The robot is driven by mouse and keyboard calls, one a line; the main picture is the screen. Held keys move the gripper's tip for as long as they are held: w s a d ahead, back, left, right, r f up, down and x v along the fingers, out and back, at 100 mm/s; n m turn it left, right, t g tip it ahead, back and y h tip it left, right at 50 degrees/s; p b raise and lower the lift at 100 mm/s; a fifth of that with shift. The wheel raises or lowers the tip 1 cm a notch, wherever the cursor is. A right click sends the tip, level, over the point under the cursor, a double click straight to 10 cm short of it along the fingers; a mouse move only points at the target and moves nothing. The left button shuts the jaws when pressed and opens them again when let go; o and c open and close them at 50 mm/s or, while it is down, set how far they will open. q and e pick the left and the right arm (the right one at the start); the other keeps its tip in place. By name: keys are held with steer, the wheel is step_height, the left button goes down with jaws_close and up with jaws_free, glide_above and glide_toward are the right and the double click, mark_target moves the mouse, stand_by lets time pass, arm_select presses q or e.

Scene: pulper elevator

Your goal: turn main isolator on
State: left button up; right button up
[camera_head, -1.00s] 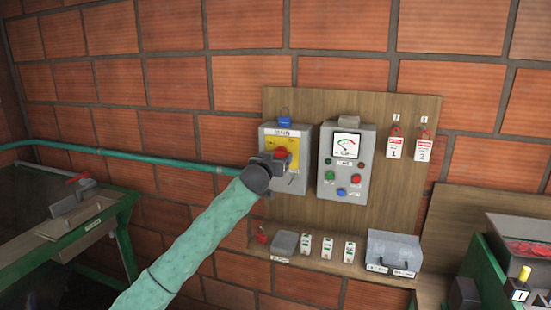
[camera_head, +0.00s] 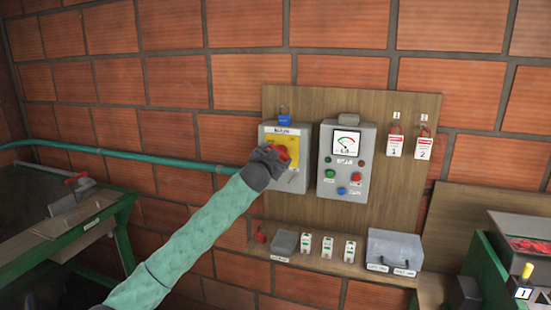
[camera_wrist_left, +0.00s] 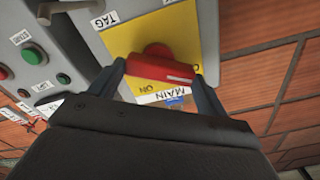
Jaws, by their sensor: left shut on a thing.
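The main isolator (camera_head: 296,180) is a grey box with a yellow plate (camera_head: 292,143), mounted on the wooden board left of the meter box. Its red handle (camera_head: 284,152) is partly covered by my left gripper (camera_head: 277,155). In the left wrist view the red handle (camera_wrist_left: 160,69) lies between the two dark fingers of my left gripper (camera_wrist_left: 160,80), which is shut on it. The word ON shows on the yellow plate (camera_wrist_left: 122,40) just beside the handle, and the MAIN label (camera_wrist_left: 165,95) lies beyond it. My right gripper is not in view.
The grey meter box (camera_head: 345,160) with buttons stands close right of the isolator. Tags (camera_head: 395,146) hang farther right. A green pipe (camera_head: 130,155) runs along the brick wall.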

arm_select(q)
steer(key=m, duration=1.2)
steer(key=shift+d, duration=0.2)
steer(key=o, duration=1)
steer(key=shift+b+v, duration=1.85)
steer(key=shift+v, duration=2.05)
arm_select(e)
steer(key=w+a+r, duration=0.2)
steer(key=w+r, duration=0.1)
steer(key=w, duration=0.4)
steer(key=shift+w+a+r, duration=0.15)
